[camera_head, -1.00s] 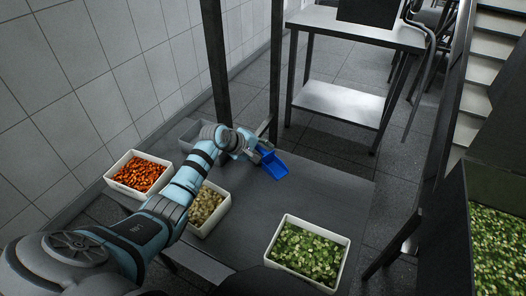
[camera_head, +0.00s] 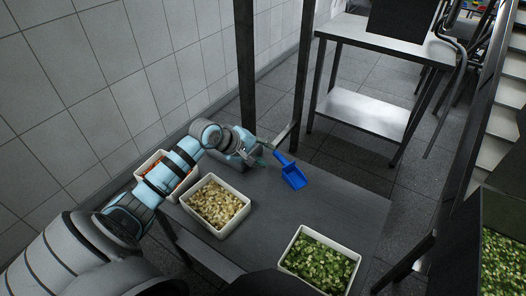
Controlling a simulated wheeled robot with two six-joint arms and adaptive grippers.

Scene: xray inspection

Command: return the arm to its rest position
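My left arm comes in from the lower left and reaches over the dark table (camera_head: 262,222). My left gripper (camera_head: 264,153) is near the table's far edge, with its fingers seeming apart and nothing seen between them. A blue scoop (camera_head: 294,176) rests on the table just to the right of the gripper, its handle pointing back towards the fingertips. A small gap seems to part handle and fingers, though they are small in the picture. My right gripper is not in view.
White bins stand on the table: one with orange pieces (camera_head: 160,174), partly hidden behind my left arm, one with pale pieces (camera_head: 216,205), and one with green pieces (camera_head: 319,261). A dark post (camera_head: 245,65) rises behind the gripper. A steel table (camera_head: 368,110) stands beyond.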

